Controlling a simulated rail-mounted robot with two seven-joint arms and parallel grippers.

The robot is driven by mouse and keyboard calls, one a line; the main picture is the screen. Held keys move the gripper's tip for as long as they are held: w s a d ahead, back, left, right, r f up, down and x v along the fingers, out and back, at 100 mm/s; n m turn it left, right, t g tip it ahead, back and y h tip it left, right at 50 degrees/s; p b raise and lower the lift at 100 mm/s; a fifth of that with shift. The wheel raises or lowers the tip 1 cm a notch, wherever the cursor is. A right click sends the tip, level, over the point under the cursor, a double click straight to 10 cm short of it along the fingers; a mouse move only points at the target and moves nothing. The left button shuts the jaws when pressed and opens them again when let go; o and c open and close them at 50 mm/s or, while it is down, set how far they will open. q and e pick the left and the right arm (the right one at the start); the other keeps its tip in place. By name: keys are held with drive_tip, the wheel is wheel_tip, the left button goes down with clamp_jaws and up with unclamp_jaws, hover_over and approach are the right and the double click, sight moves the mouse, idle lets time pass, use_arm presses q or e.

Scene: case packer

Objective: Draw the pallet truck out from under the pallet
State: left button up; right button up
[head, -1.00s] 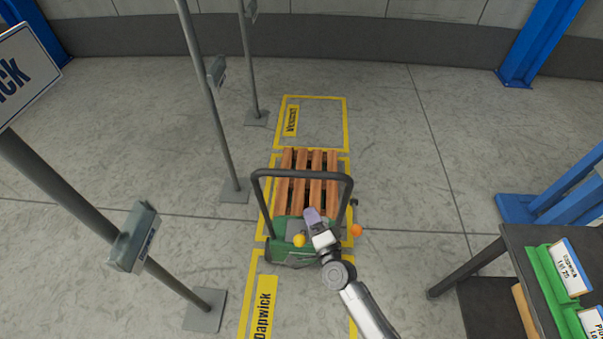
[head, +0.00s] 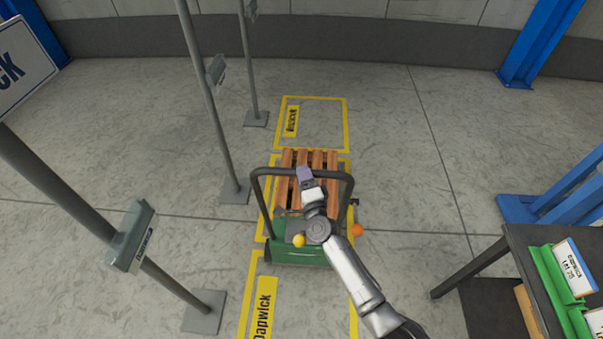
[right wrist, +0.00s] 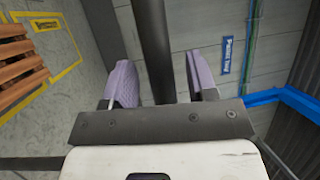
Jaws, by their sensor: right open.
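The pallet truck (head: 300,256) has a green body, a yellow knob and an upright dark loop handle (head: 258,195). Its forks are hidden by the brown wooden pallet (head: 331,160) just beyond the body. My right gripper (head: 304,174) is at the handle's top bar, near its middle. In the right wrist view the dark bar (right wrist: 153,45) runs between the two spread purple fingers (right wrist: 160,85). The gripper is open, and I cannot tell whether a finger touches the bar. My left gripper is out of view.
A yellow-outlined floor bay (head: 318,122) lies empty beyond the pallet; another outline marked Dapwick (head: 264,308) lies nearer. Grey sign posts (head: 207,95) stand left. A dark table (head: 520,240) with green holders stands right. An orange ball-like knob (head: 357,230) is beside the truck.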

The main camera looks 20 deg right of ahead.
drive_tip(key=shift+w+r, duration=0.15)
drive_tip(key=shift+w, duration=0.75)
clamp_jaws()
